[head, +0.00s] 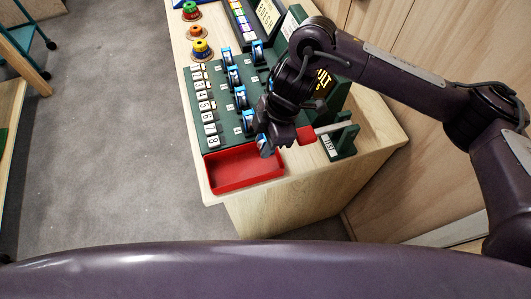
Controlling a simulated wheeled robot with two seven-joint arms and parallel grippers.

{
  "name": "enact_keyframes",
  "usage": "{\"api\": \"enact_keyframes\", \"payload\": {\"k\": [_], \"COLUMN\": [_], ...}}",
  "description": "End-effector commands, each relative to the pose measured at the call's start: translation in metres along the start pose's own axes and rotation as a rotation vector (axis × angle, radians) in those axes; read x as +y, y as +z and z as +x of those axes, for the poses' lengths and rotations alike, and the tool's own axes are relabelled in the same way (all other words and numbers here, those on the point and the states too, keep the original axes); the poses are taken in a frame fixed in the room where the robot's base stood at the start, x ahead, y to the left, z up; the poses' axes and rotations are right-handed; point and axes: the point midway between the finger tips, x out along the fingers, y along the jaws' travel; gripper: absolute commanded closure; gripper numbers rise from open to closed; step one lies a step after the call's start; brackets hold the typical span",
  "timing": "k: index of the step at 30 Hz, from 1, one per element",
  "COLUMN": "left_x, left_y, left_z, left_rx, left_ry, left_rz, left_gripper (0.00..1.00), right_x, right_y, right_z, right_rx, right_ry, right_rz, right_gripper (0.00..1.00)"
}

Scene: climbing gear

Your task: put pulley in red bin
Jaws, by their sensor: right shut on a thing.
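The red bin (222,184) is a shallow tray at the near end of the wooden table, in the head view. My right gripper (266,146) comes in from the right and is over the bin's upper right edge. It is shut on a blue and grey pulley (265,149), mostly hidden by the gripper. I cannot tell whether the pulley touches the bin's rim. The bin's visible floor is empty. My left gripper is out of view.
A green board (216,82) with numbered white tags lies beyond the bin. A red-ended bar on a green stand (341,141) is right of the gripper. Coloured spools (201,48) stand at the far left. Grey floor (110,150) is clear on the left.

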Motion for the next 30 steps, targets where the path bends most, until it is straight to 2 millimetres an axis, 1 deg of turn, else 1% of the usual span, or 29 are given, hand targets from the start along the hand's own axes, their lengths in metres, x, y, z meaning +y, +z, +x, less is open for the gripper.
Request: {"api": "enact_keyframes", "payload": {"k": [1,3,8,15,27,28,30], "left_x": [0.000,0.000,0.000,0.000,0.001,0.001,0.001], "left_y": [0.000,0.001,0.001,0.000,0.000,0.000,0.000], "left_z": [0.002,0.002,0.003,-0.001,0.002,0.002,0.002], "left_rx": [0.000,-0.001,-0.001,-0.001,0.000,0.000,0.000], "left_ry": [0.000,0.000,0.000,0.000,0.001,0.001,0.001], "left_rz": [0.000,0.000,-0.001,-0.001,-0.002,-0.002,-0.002], "left_gripper": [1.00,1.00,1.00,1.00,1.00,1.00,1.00], "right_x": [-0.001,0.000,0.000,0.000,0.000,0.000,0.001], "right_y": [0.003,0.005,0.008,0.018,0.020,0.020,0.019], "right_z": [0.010,0.017,0.026,0.055,0.063,0.063,0.062], "right_rx": [0.002,0.001,0.000,-0.002,0.000,-0.001,-0.001], "right_ry": [-0.004,0.000,0.001,-0.001,0.002,0.002,0.002], "right_rz": [0.002,0.001,0.001,0.003,0.000,0.000,0.000], "right_gripper": [0.96,0.96,0.96,0.96,0.96,0.71,0.62]}}
